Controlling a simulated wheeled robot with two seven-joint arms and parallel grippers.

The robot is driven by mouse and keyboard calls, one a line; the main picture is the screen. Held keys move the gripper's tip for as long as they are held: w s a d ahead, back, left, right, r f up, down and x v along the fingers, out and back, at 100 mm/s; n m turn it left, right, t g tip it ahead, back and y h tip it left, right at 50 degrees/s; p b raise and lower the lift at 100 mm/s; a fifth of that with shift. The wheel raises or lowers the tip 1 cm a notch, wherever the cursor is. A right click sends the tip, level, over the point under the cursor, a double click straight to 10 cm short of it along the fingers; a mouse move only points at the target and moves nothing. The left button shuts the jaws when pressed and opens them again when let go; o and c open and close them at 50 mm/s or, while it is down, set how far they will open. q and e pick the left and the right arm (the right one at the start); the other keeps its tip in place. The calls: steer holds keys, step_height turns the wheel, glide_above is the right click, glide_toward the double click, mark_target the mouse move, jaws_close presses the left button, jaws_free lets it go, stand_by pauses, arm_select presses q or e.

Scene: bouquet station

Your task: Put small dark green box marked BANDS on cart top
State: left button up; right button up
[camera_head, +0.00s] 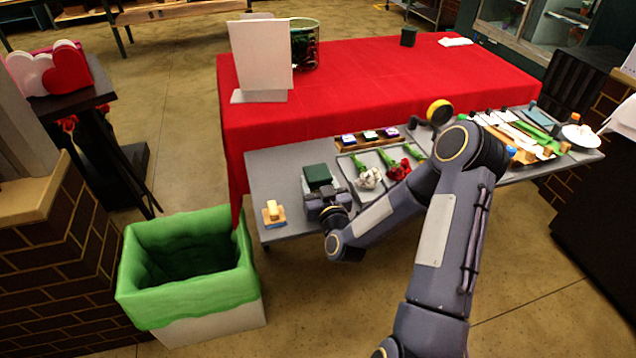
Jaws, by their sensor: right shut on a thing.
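A small dark green box (317,176) is at the near left part of the grey cart top (268,171). I cannot read any marking on it. My right gripper (322,193) is at the near side of the box and shut on it, with its fingers partly hidden. I cannot tell whether the box touches the cart top or is just above it. My left gripper is not in view.
A tray of flowers (369,179) lies just right of the box, and a yellow-and-blue object (273,213) lies to its left. A green-lined bin (190,258) stands at the cart's left, and a red-covered table (365,85) stands behind.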

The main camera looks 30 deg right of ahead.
steer(key=shift+f, duration=0.15)
steer(key=shift+f, duration=0.2)
steer(key=o, duration=1)
steer(key=shift+r, duration=0.15)
